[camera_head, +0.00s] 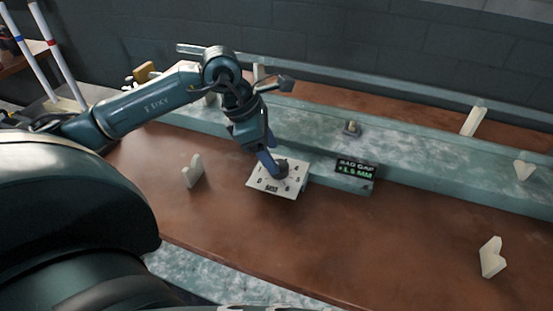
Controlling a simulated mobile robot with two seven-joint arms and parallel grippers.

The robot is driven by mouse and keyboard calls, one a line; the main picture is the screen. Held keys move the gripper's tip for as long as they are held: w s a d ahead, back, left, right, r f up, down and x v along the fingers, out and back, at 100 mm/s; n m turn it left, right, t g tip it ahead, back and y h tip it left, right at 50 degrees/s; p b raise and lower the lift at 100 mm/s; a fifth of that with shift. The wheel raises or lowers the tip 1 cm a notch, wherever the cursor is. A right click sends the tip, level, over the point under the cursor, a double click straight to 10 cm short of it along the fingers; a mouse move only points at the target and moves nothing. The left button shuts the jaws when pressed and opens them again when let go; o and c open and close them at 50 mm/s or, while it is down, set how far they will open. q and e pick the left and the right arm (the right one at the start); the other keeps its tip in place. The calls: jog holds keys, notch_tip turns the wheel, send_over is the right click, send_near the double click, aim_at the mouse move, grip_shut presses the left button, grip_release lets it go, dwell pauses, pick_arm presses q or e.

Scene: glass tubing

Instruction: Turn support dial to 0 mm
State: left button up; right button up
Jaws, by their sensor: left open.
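The support dial (281,170) is a dark round knob on a white plate (264,187) printed with numbers, at the middle of the bench front. My left gripper (273,163) points down at the knob from above, its fingers open beside or around it. I cannot tell whether they touch it. The knob's pointer direction is too small to read. A dark display (356,168) right of the plate shows green text that seems to read "gap +1.5 mm". My right gripper is not in view.
Cream V-shaped supports stand at the left (192,171), lower right (492,257) and far right (523,170). A long grey-green rail (410,150) runs behind the dial. White tubes (60,62) stand at the upper left.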

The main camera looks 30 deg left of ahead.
aim_at(278, 164)
pick_arm(q)
jog(key=shift+x, duration=1.9)
jog(key=shift+c, duration=0.5)
jog(key=c, duration=0.9)
